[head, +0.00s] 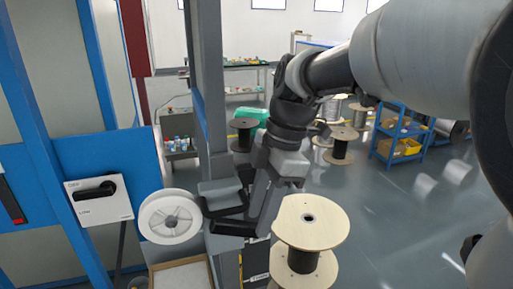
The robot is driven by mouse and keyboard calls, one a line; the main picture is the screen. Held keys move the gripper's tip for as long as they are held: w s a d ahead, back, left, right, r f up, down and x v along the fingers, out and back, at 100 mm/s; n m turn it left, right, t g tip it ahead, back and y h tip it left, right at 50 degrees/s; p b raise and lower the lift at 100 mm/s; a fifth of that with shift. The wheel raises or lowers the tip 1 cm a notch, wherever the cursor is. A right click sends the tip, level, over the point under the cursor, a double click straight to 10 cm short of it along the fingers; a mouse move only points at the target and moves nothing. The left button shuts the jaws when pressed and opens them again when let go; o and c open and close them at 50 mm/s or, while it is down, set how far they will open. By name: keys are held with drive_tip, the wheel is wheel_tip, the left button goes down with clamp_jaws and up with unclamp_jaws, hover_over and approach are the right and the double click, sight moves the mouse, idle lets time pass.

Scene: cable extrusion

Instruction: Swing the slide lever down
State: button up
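My gripper (225,217) reaches down and left in front of a grey column. Its two dark fingers point left and look apart, with a narrow gap and nothing clearly seen between them. A white reel (170,216) with a pale hub stands just left of the fingertips; I cannot tell whether they touch. A black lever-like handle (94,190) sits on a white box (100,208) further left, apart from my gripper. I cannot tell whether this handle is the slide lever. No other lever shows clearly around the fingers.
A wooden cable drum (311,222) stands close right of my gripper. A grey column (208,90) rises behind it. A shallow box (183,275) lies below the reel. A blue rack (400,140) stands further back. The grey floor at right is mostly open.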

drive_tip(key=p+v, duration=0.1)
drive_tip(key=v, duration=1.5)
drive_tip(key=shift+p, duration=0.3)
